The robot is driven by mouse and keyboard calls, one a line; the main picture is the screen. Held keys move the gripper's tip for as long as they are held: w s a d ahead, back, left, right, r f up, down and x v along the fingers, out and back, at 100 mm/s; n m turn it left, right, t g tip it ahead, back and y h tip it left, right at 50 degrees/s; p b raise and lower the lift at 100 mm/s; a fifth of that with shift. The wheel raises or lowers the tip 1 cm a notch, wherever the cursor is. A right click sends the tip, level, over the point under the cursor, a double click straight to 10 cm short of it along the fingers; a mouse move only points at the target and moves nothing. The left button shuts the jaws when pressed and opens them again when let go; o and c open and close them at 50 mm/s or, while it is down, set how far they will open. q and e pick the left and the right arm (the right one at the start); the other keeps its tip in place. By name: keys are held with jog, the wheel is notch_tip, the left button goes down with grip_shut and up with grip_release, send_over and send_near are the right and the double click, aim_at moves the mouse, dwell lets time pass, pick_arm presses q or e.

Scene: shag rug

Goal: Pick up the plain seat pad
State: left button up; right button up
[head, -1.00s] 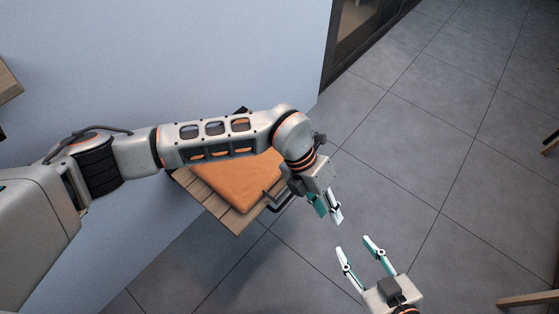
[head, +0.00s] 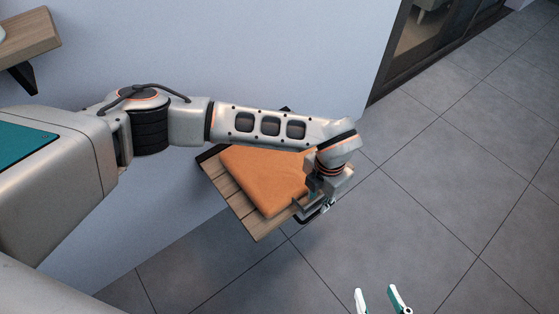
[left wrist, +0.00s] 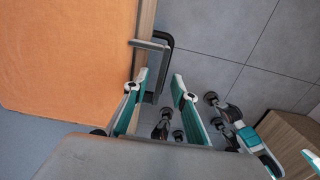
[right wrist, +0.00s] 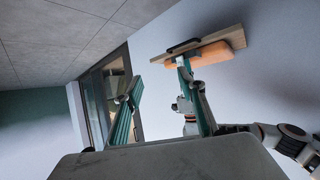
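The orange seat pad (head: 262,180) lies flat on a wooden wall shelf (head: 238,213). My left forearm crosses above it and hides its back and right parts. The pad fills the left side of the left wrist view (left wrist: 62,55), and its edge shows in the right wrist view (right wrist: 215,54). My left gripper (head: 325,203) is at the shelf's right front edge, beside the pad; its fingers are apart in the left wrist view (left wrist: 158,87), with nothing seen held. My right gripper (head: 378,293) is open and empty, low in the head view, away from the shelf.
A black handle-like bar (left wrist: 160,62) sits at the shelf edge close to my left fingers. A pale wall (head: 250,55) stands behind the shelf. Another wooden shelf (head: 28,38) is at upper left. Tiled floor (head: 450,180) to the right is clear.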

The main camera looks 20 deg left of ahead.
pick_arm(q)
notch_tip(320, 180, down, 2)
jog(key=shift+f, duration=0.15)
grip_shut()
pick_arm(e)
jog(key=shift+w+a+r, duration=0.4)
jog(key=shift+w+r, duration=0.05)
jog(key=shift+r, duration=0.1)
